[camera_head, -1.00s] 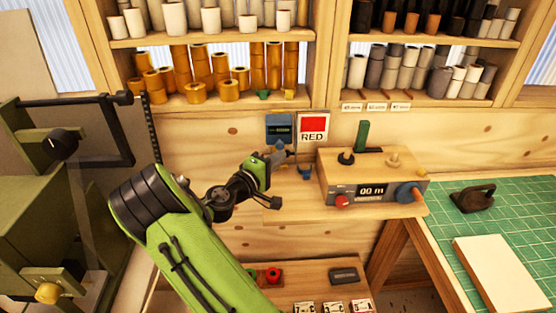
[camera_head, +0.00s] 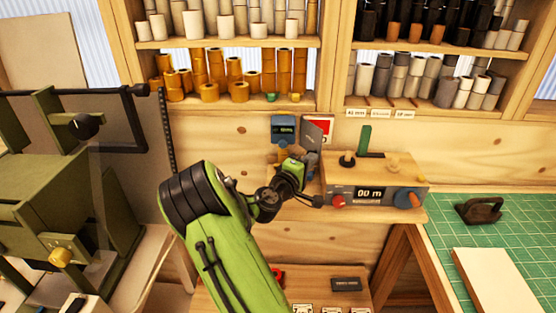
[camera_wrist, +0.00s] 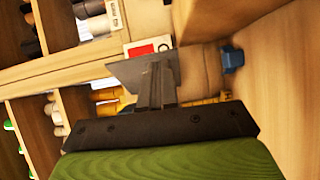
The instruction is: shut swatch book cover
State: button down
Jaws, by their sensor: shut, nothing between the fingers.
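The swatch book hangs on the wood wall, with its red page (camera_head: 325,125) partly showing in the head view. Its grey cover (camera_head: 312,134) stands partly open, slanting over the left part of the page and hiding most of the RED lettering. In the wrist view the red page (camera_wrist: 148,48) shows just beyond the cover (camera_wrist: 127,70). My gripper (camera_wrist: 157,75) is shut and empty, its fingers overlapping the cover in this view; contact is hard to tell. In the head view my wrist is just below the book and the fingertips are mostly hidden.
A blue device (camera_head: 284,128) hangs left of the book. A meter box (camera_head: 375,185) with knobs and a green upright post (camera_head: 366,139) stands on the ledge to the right. Shelves of rolls (camera_head: 235,75) are above.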

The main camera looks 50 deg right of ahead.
aim_at(324, 166)
jog(key=shift+s+d, duration=0.4)
jog(key=shift+d, duration=0.35)
jog(key=shift+s+d, duration=0.35)
jog(key=shift+d, duration=0.4)
jog(key=shift+s+d, duration=0.4)
jog(key=shift+d, duration=0.35)
